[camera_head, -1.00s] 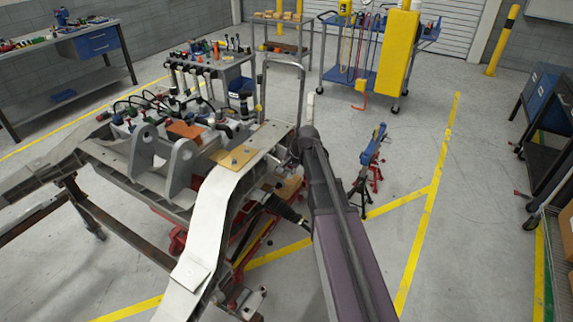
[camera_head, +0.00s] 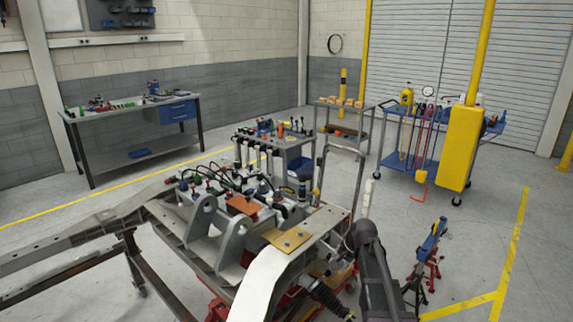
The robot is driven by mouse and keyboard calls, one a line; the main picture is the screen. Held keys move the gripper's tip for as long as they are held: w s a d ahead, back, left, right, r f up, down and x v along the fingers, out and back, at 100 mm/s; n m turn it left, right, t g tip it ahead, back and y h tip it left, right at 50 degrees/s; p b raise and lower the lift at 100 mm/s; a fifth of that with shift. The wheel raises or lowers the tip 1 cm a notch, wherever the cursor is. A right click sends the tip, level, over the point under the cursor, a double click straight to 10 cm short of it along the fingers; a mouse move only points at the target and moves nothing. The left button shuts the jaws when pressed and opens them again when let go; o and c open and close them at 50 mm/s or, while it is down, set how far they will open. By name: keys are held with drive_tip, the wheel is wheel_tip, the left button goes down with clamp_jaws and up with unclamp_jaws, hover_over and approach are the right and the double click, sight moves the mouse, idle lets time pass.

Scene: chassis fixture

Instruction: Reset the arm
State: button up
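My arm (camera_head: 372,268) rises from the bottom edge at the right of the chassis fixture. Its upper end is a dark rounded joint beside the frame rail. My gripper cannot be made out in this view, so its opening and any hold are hidden. The chassis fixture (camera_head: 262,290) has a pale curved rail, grey upright brackets (camera_head: 203,228) and a tan plate (camera_head: 287,239) on top. Hoses and coloured fittings lie behind the brackets.
A blue and red stand (camera_head: 432,245) is on the floor right of my arm. A tool cart (camera_head: 285,147), a shelf with small tan items (camera_head: 343,107) and a blue cart beside a yellow post (camera_head: 460,148) stand behind. A workbench (camera_head: 130,125) is at the back left. Open floor lies at right.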

drive_tip(key=s+a+n+g+h, duration=0.1)
drive_tip(key=s+n, duration=0.3)
drive_tip(key=s, duration=0.6)
drive_tip(key=s+a+f+n+g+h, duration=0.1)
drive_tip(key=s+a+n+g+h, duration=0.1)
drive_tip(key=s, duration=0.8)
drive_tip(key=shift+s+a+f+n, duration=0.25)
drive_tip(key=shift+a+n, duration=0.3)
drive_tip(key=shift+n, duration=0.55)
